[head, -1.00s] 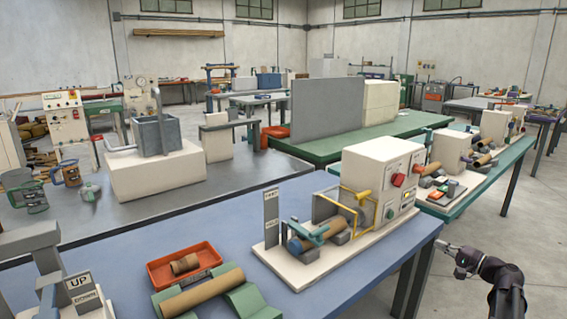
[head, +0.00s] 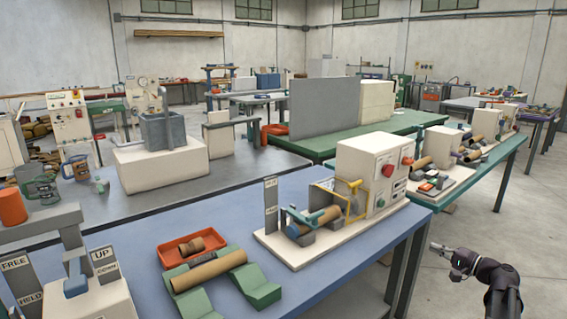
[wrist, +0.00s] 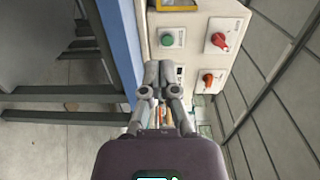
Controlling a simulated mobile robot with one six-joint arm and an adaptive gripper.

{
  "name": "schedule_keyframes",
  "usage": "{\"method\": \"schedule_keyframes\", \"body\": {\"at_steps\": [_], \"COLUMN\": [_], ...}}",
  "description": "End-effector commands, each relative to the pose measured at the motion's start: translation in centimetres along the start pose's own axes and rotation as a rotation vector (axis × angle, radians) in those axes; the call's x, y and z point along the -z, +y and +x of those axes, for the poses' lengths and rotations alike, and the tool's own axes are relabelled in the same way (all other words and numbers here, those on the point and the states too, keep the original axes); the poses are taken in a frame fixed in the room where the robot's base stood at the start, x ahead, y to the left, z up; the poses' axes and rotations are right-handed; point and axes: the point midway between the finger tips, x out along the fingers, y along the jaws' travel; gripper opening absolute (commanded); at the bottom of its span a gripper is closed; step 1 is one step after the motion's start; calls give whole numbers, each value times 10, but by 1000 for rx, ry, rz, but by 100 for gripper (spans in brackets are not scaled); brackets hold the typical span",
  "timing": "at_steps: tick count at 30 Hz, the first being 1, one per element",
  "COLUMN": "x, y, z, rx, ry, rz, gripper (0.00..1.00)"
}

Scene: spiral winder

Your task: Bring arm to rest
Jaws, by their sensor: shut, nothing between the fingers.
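My gripper (head: 437,246) is at the lower right in the head view, off the right end of the blue table (head: 115,245), over the open floor. Its fingers point left toward the table's leg. In the wrist view my gripper (wrist: 158,75) has its two fingers together, with nothing between them. Beyond the fingertips in that view is the winder's white control box (wrist: 195,55), with a green button, a red knob and an orange-red knob. The gripper looks apart from the table and the winder.
The spiral winder (head: 360,180) stands near the table's right end. A brown tube (head: 208,271) lies on green cradles beside an orange tray (head: 168,254). A green-topped table (head: 480,190) stands behind my arm. Grey floor (head: 540,240) is clear at the right.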

Motion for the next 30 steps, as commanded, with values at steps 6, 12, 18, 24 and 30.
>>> {"method": "schedule_keyframes", "body": {"at_steps": [6,12,18,24,30], "x": [-23,-51,-95,-158,-214], "y": [12,28,53,89,121], "z": [20,41,66,90,99], "rx": [-67,-159,-301,-514,-729], "ry": [-45,-101,-187,-310,-425], "rz": [-17,-43,-87,-168,-265], "gripper": [0,0,0,0,0]}}
